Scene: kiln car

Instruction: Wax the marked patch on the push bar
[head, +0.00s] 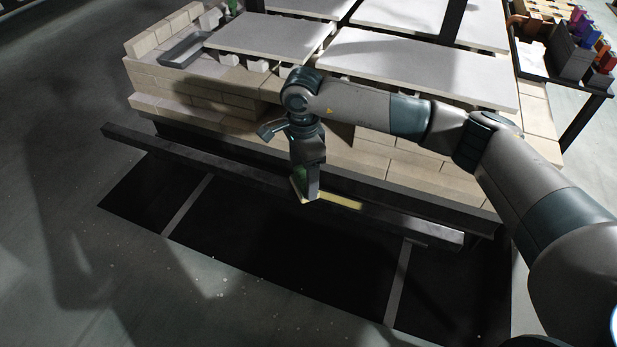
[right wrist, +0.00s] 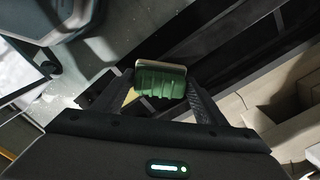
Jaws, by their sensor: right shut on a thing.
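The push bar (head: 220,170) is a long dark bar running along the front of the kiln car. The marked patch (head: 342,201) is a pale yellow strip on its top, partly hidden by my right gripper. A bit of yellow also shows in the right wrist view (right wrist: 130,97). My right gripper (head: 305,190) points down at the left end of the patch. It is shut on a ribbed green block (right wrist: 160,82) with a pale edge. The block is at or just above the bar; I cannot tell whether it touches. My left gripper is out of view.
The kiln car's pale brick deck (head: 375,160) rises behind the bar, with white shelves (head: 400,68) above. A grey tray (head: 185,48) lies at its back left. A side table with coloured items (head: 585,35) stands at the far right. Floor in front is clear.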

